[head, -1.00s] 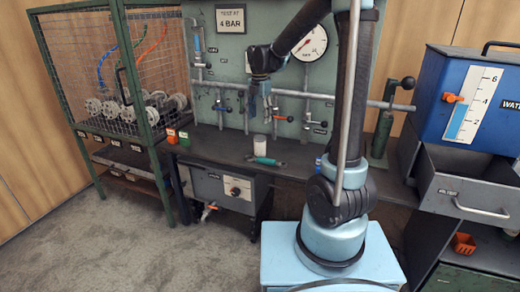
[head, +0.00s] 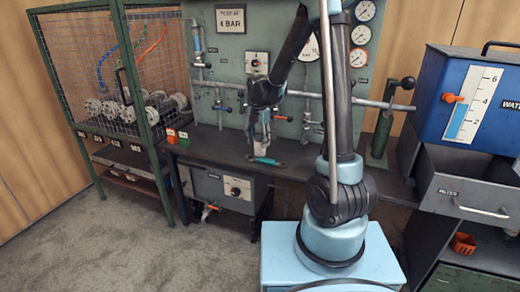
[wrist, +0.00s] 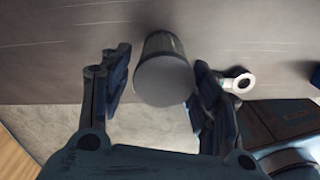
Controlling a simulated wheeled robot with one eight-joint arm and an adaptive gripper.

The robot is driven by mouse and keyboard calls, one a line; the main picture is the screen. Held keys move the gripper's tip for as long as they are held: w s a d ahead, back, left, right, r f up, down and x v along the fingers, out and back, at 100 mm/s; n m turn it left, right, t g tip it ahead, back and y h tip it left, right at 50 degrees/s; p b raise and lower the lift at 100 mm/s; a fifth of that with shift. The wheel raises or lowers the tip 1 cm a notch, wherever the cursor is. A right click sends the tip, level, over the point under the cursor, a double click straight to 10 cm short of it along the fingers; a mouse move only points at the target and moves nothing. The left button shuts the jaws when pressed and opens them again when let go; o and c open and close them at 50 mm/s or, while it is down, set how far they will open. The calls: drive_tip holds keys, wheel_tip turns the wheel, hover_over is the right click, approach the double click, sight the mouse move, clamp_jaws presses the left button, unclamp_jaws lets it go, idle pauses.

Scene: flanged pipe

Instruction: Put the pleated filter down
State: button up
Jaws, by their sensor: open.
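The pleated filter looks like a small pale cylinder (head: 262,148) standing on the dark bench top (head: 222,146) in the head view. My gripper (head: 261,134) is open just above and around the filter's upper part. The filter's base is partly hidden in the head view.
A teal-handled tool (head: 264,161) lies on the bench just in front of the filter. The pipe panel (head: 228,62) with gauges and valves rises behind. Small orange and green containers (head: 172,135) stand to the left, beside the mesh cage (head: 62,60).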

sight(260, 149)
drive_tip(key=shift+w+d+f, duration=0.1)
drive_tip(key=shift+d+f, duration=0.05)
drive_tip(key=shift+f, duration=1.2)
drive_tip(key=shift+w+d+f, duration=0.1)
drive_tip(key=shift+d+f, duration=0.05)
drive_tip(key=shift+f, duration=1.2)
drive_tip(key=shift+c, duration=0.6)
drive_tip(key=c, duration=0.9)
drive_tip(key=shift+o, duration=0.2)
drive_tip(key=shift+r, duration=0.15)
wheel_tip(260, 149, up, 10)
drive_tip(key=shift+f, duration=0.1)
